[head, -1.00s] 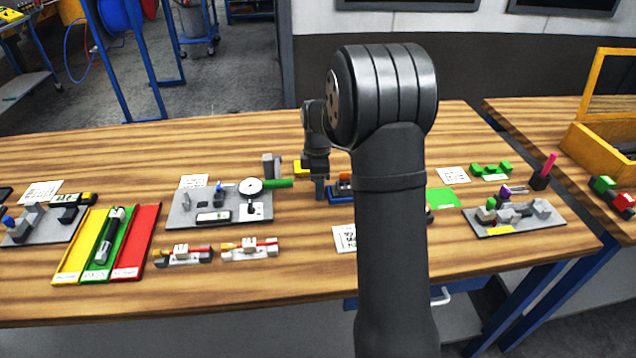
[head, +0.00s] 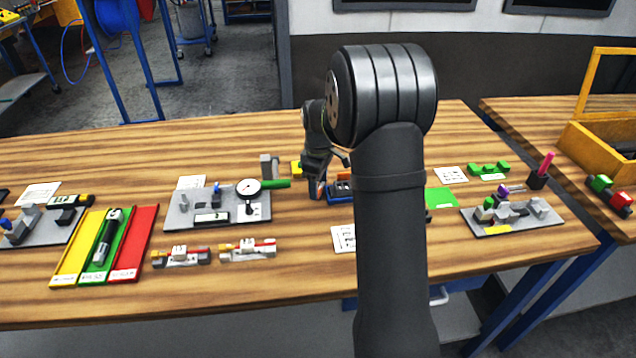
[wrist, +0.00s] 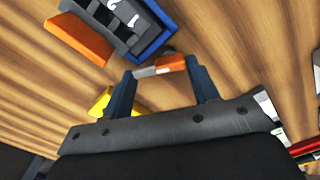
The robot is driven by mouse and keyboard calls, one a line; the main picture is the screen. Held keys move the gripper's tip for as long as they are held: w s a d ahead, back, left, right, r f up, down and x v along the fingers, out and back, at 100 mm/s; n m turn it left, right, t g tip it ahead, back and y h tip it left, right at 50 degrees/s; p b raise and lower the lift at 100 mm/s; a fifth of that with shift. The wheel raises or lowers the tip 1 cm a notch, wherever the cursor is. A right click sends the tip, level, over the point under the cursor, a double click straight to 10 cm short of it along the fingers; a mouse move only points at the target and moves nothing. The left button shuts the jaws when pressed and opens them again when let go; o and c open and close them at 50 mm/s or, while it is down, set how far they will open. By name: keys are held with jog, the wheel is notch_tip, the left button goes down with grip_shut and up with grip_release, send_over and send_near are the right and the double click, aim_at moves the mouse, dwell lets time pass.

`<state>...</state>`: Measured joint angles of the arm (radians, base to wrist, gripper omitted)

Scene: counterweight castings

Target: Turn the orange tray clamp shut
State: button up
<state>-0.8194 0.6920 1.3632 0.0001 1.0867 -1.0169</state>
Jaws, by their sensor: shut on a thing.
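The blue tray (head: 341,187) lies on the bench beside my gripper (head: 317,192), partly hidden by my arm. In the wrist view the tray (wrist: 157,43) is at the top, holding grey numbered blocks (wrist: 122,18). A larger orange piece (wrist: 80,38) sits at its left side. My gripper (wrist: 160,69) has its two blue fingers on either side of a small bar, orange (wrist: 171,62) at one end and grey-white at the other. It looks like the orange tray clamp, and the fingers are shut on it beside the tray. Its exact angle to the tray is unclear.
A grey plate with a dial gauge (head: 249,187) is left of my gripper. A yellow thing (wrist: 101,103) shows close by the left finger. A white printed card (head: 344,239) lies in front. A green mat (head: 440,198) lies right of my arm.

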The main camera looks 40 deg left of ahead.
dwell(0.3)
jog(key=o, duration=1)
notch_tip(320, 180, up, 18)
jog(key=shift+f, duration=0.25)
jog(key=shift+c, duration=0.4)
